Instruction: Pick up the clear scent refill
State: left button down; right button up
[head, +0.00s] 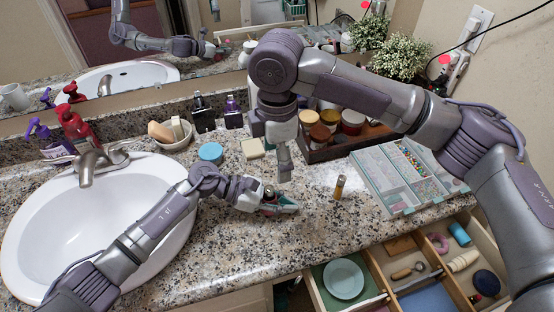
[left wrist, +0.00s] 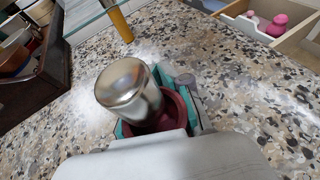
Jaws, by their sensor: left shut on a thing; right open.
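My left gripper (head: 284,205) is low over the counter at the middle of the head view, shut on a small silver-capped bottle (left wrist: 130,88). In the left wrist view its shiny rounded cap stands up between the teal finger pads, with dark red around its lower part. The bottle shows small in the head view (head: 269,191). I cannot tell whether it is the clear scent refill, as its body is mostly hidden. My right gripper (head: 285,173) points down behind the left one, open and empty. An amber vial (head: 339,187) stands apart to the right; it also shows in the left wrist view (left wrist: 121,24).
A sink (head: 75,220) lies at the left. A bead organizer (head: 395,203) and a brown tray of jars (head: 319,156) stand at the right and back. Open drawers (head: 375,300) lie below the front edge. A blue round tin (head: 210,153) and a cream block (head: 252,149) are behind my left arm.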

notch_tip(320, 180, up, 10)
jog(key=shift+f, duration=0.15)
jog(key=shift+r, duration=0.2)
jog(key=shift+c, duration=0.8)
jog(key=f, duration=0.2)
jog(key=a+f+n, duration=0.1)
jog(key=f, duration=0.1)
jog(key=f+n, duration=0.1)
jog(key=f, duration=0.1)
jog(key=shift+a+f, duration=0.1)
jog(key=shift+a, duration=0.15)
jog(key=c, duration=0.4)
send_over(270, 187)
jog(key=shift+n, duration=0.3)
notch_tip(270, 187, down, 6)
jog(key=shift+s+a+f, duration=0.1)
jog(key=shift+s+f, duration=0.05)
jog(key=shift+f, duration=3.05)
